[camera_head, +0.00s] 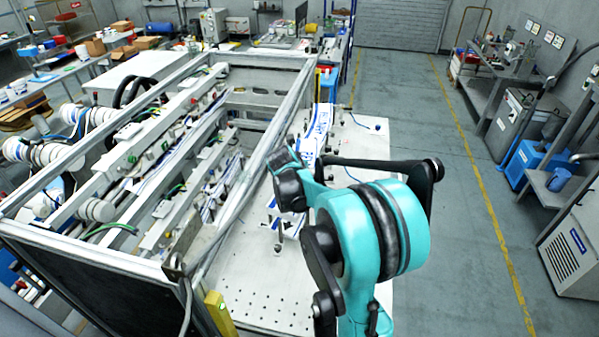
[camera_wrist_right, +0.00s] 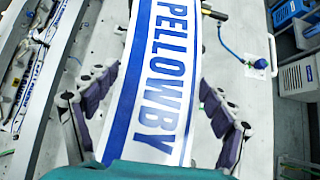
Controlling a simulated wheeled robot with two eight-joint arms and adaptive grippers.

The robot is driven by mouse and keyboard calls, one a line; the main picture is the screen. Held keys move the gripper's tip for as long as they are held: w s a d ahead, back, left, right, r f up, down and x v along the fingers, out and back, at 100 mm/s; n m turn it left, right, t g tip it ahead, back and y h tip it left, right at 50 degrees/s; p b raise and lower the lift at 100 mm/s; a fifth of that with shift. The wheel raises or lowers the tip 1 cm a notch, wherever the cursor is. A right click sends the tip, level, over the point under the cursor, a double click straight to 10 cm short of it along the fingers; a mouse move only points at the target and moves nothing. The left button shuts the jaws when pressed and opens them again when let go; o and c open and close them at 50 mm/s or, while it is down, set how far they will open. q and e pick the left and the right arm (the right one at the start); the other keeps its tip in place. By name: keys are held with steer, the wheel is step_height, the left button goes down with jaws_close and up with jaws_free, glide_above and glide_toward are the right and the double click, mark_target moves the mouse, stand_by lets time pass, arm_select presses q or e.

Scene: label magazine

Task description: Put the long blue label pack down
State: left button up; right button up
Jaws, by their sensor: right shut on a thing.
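The long blue label pack (camera_wrist_right: 158,80) is a white strip with blue edges and blue "PELLOWBY" lettering. In the wrist view it runs from the top edge down between the purple-padded fingers of my right gripper (camera_wrist_right: 160,112), which is shut on it. In the head view a white-and-blue length of the pack (camera_head: 318,128) shows beyond my teal right arm, which hides its middle. My right gripper (camera_head: 280,228) is partly hidden there, over the white perforated table (camera_head: 262,292). Whether the pack touches the table is unclear. My left gripper is not in view.
A metal-framed machine (camera_head: 225,170) with rails and rollers stands along the left of the table. A blue hand tool with a cable (camera_wrist_right: 250,62) lies on the table right of the pack. The table's near part is bare. Open floor (camera_head: 425,110) lies to the right.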

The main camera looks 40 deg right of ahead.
steer(key=shift+s+f, duration=0.1)
steer(key=shift+f, duration=0.05)
steer(key=o, duration=1.6)
steer(key=shift+o, duration=0.2)
steer(key=shift+r, duration=0.2)
steer(key=v, duration=1.2)
steer(key=shift+b, duration=0.4)
steer(key=shift+f, duration=0.15)
